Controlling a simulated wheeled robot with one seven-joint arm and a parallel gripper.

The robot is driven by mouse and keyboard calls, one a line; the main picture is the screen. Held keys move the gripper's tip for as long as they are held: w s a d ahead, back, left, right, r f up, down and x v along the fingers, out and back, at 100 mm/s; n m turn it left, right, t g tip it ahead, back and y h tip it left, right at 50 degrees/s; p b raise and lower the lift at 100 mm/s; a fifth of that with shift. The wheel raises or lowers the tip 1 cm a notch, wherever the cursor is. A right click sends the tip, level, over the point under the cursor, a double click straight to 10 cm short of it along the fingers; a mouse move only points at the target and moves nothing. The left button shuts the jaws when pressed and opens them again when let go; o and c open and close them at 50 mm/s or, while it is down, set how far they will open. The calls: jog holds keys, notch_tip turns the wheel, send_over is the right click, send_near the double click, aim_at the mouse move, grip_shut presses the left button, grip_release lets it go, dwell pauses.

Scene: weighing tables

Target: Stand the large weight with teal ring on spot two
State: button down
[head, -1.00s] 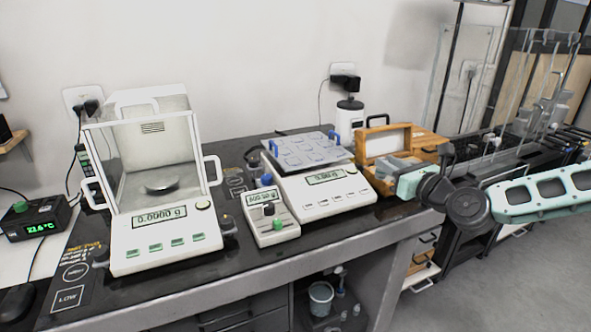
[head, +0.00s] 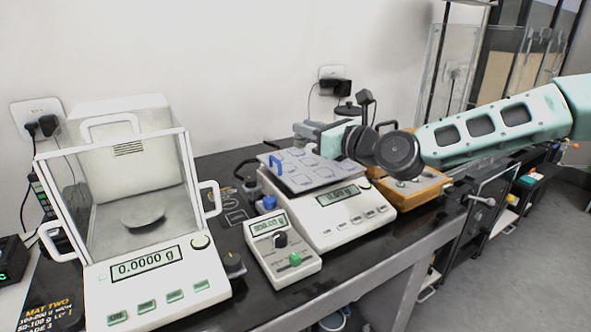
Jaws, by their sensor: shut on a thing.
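My gripper (head: 306,130) reaches in from the right and is over the back part of the grey plate (head: 300,182) on the middle balance. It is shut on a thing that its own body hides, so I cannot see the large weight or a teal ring. The plate has several pale outlined spots and blue handles at its sides. The numbers of the spots are too small to read, so I cannot tell which is spot two. I cannot tell how high the gripper is above the plate.
The balance (head: 340,215) under the plate has a lit display. A glass-walled balance (head: 140,262) reading 0.0000 g stands at left. A small meter (head: 283,250) stands between them. A wooden box (head: 425,186) is at right, under my arm. The black bench top is narrow in front.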

notch_tip(320, 180, down, 8)
jog(key=shift+f, duration=0.2)
dwell(0.3)
jog(key=c, duration=1.3)
grip_release()
jog(key=shift+f, duration=0.1)
jog(key=shift+o, duration=0.2)
